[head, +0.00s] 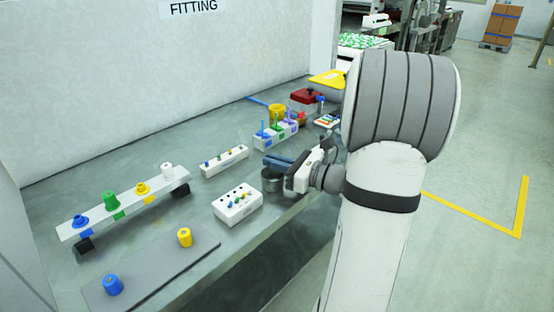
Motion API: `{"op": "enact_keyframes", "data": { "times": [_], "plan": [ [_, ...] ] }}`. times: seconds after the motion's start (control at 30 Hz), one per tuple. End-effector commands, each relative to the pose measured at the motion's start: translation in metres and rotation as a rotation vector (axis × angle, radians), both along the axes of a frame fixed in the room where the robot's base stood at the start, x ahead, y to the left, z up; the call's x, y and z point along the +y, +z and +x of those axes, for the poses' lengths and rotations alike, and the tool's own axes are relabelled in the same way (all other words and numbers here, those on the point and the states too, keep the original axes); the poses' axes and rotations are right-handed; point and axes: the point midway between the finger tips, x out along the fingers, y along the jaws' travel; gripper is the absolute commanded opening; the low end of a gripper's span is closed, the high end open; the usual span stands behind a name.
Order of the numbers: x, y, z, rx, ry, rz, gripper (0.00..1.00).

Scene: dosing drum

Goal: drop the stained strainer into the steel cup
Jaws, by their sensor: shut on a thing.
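The strainer cannot be made out clearly between the fingers. The fingers and gripper body hide part of the cup's rim, and I cannot tell how high above the rim they are.
A narrow white block (224,161) and a rack with blue holders (275,135) stand behind. A raised rail (128,203) and grey mat (150,265) are at front left. The wall bounds the bench's back.

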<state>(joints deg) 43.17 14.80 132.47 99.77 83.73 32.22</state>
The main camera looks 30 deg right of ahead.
Motion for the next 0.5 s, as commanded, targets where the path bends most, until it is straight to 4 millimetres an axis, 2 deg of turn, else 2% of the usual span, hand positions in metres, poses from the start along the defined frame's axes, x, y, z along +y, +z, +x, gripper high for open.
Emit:
{"op": "enact_keyframes", "data": {
  "times": [0.23,0.27,0.5],
  "plan": [
    [-0.0003,-0.0011,-0.0001,0.0,0.0,0.0,0.0],
    [-0.0003,-0.0011,-0.0001,0.0,0.0,0.0,0.08],
    [-0.0006,-0.0011,-0.0002,0.0,-0.001,0.0,0.27]
  ]
}}
